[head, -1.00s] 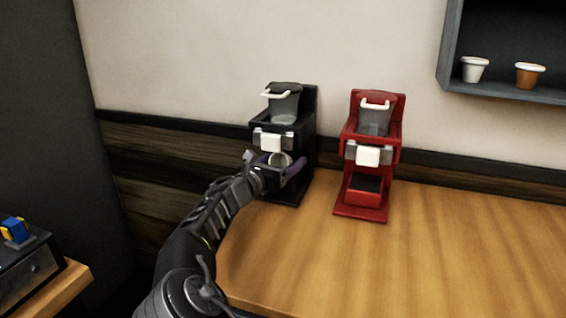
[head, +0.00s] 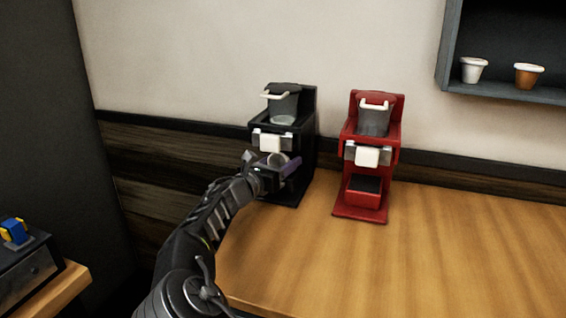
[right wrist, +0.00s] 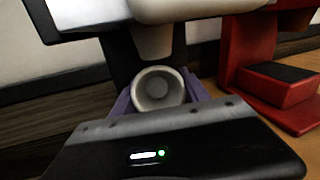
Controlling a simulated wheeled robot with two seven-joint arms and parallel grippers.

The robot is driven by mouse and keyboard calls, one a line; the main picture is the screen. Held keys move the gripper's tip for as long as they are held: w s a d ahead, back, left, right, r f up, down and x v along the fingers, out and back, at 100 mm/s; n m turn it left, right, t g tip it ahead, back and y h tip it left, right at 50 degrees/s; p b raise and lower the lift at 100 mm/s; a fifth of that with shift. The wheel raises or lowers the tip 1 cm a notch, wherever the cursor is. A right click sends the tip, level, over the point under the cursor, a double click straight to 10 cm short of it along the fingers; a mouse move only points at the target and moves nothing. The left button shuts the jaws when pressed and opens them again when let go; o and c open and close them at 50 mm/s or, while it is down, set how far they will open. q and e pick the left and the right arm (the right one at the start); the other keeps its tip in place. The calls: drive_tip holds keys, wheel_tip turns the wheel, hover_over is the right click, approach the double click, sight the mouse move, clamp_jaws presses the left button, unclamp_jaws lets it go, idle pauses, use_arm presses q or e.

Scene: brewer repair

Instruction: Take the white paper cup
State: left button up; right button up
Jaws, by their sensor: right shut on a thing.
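A white paper cup (head: 279,158) stands inside the black brewer (head: 306,125), under its spout; in the right wrist view I look into its round open top (right wrist: 158,88). My right gripper (head: 276,164) reaches into the brewer from the front. Its purple fingers (right wrist: 158,98) are shut on the cup, one on each side. The cup looks upright, and its lower part is hidden by the gripper. I cannot tell whether it touches the brewer's base. My left gripper is not in view.
A red brewer (head: 370,155) stands close to the right on the wooden counter (head: 450,250). The counter's right side is clear.

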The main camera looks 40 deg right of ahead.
drive_tip(key=shift+r, duration=0.1)
drive_tip(key=v, duration=1.8)
drive_tip(key=shift+p, duration=0.4)
